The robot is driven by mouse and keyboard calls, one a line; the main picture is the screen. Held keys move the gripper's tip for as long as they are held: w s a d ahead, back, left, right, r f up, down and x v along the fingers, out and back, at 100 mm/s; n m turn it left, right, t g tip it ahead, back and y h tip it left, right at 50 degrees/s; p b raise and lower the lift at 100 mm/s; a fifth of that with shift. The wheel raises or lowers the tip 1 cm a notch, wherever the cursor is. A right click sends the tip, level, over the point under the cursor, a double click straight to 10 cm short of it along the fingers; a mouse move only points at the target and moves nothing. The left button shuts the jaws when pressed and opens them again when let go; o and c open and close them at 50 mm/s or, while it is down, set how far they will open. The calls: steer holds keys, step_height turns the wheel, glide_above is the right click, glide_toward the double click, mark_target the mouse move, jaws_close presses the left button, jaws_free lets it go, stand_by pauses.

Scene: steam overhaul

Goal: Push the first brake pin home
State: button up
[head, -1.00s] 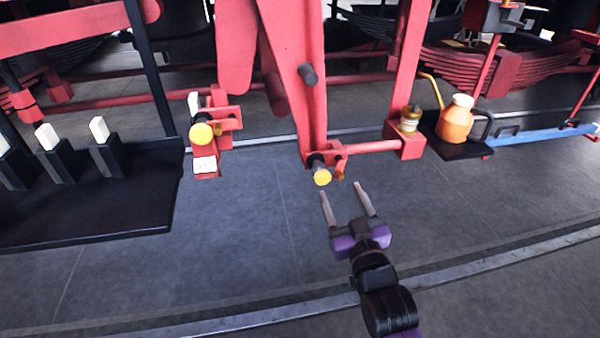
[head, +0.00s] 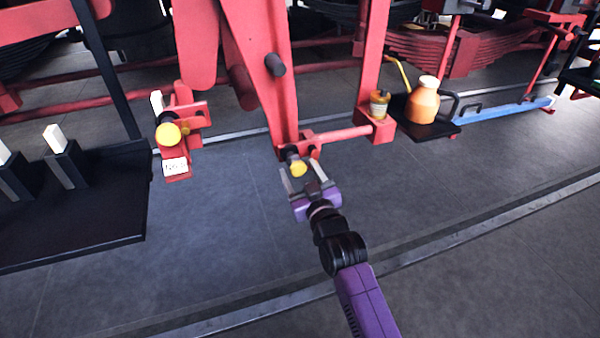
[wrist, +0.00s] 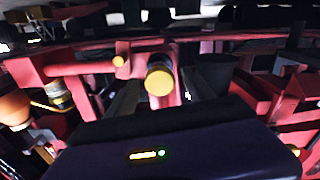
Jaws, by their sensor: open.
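A brake pin with a round yellow end (head: 298,169) sticks out of the red joint at the foot of the long red hanging lever (head: 262,75). My gripper (head: 297,180) is open, its two pale fingers just in front of the yellow end and spread to either side of it. I cannot tell whether they touch it. In the wrist view the yellow end (wrist: 159,82) faces the camera above my dark gripper body; the fingers do not show there. Another yellow-ended pin (head: 168,134) sits in a red bracket with a white label (head: 175,166) at left.
A black shelf (head: 110,215) with black blocks holding white pieces is at left. An orange oil can (head: 422,102) and a small amber jar (head: 379,104) stand at right, near a blue bar (head: 505,108). The floor in front is clear.

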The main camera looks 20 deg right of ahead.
mark_target(291, 156)
jaws_close()
stand_by(0.3)
steer(key=shift+w+b, duration=0.75)
steer(key=shift+w, duration=0.35)
steer(key=shift+r, duration=0.1)
jaws_free()
steer(key=shift+w, duration=0.1)
